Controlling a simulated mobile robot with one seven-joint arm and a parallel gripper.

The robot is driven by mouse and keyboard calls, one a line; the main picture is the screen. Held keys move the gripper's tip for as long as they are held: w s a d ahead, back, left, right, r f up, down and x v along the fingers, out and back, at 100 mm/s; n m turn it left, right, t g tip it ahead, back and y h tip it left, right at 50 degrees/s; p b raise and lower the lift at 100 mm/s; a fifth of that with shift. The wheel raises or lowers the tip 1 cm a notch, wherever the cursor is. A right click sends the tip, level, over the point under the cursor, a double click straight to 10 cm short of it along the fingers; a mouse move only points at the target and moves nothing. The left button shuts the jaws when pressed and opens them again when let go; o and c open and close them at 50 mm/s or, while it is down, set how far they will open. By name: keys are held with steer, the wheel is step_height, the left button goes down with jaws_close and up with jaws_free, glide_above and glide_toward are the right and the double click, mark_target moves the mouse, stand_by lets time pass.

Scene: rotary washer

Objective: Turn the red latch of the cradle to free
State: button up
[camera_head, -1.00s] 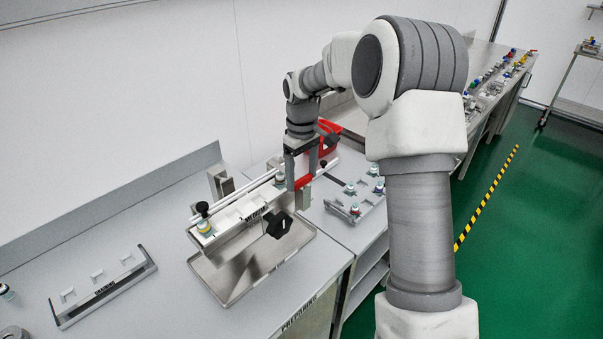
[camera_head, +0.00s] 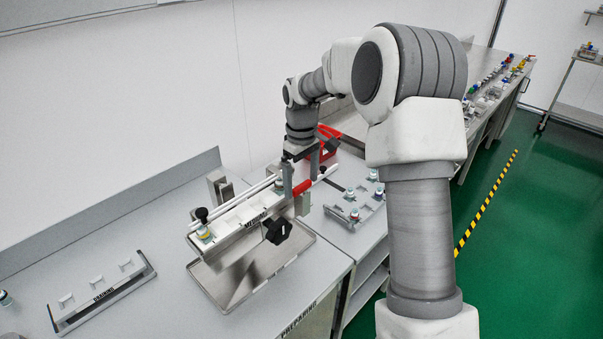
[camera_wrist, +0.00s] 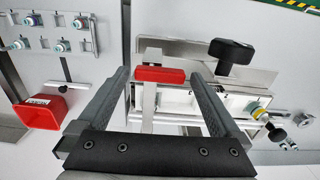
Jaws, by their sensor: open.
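The cradle (camera_head: 237,217) is a pale rail assembly with white holders and a black knob (camera_head: 277,229), standing over a metal tray. Its red latch (camera_head: 302,187) is at the right end of the rail, partly hidden by my fingers. In the wrist view the red latch (camera_wrist: 160,75) is a short bar lying crosswise on a pale post. My gripper (camera_head: 301,178) is open over that end of the cradle. In the wrist view its two fingers (camera_wrist: 160,82) stand on either side of the latch, with a small gap at each end. Finger depth relative to the latch is unclear.
A red bin (camera_head: 328,142) stands behind my gripper. A rack with several capped vials (camera_head: 360,210) is to the right. Another rack (camera_head: 100,297) lies at left. The metal tray (camera_head: 215,288) is under the cradle. The bench at the left front is mostly clear.

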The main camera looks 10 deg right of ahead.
mark_target(301, 185)
step_height(301, 185, up, 18)
steer(key=shift+f, duration=0.25)
steer(key=shift+s, duration=0.1)
steer(key=s+r+m+t, duration=0.2)
steer(key=s, duration=0.6)
steer(key=s+r+m+t, duration=0.1)
steer(key=s+r, duration=0.1)
steer(key=s, duration=0.6)
steer(key=s+f+m+t, duration=0.1)
steer(key=s+f+m, duration=0.1)
steer(key=s+f, duration=0.2)
steer(key=s+f+m+t+b, duration=0.1)
steer(key=s+f, duration=0.3)
steer(key=s, duration=0.7)
steer(key=shift+m+t, duration=0.3)
steer(key=shift+m, duration=0.2)
steer(key=shift+d, duration=0.1)
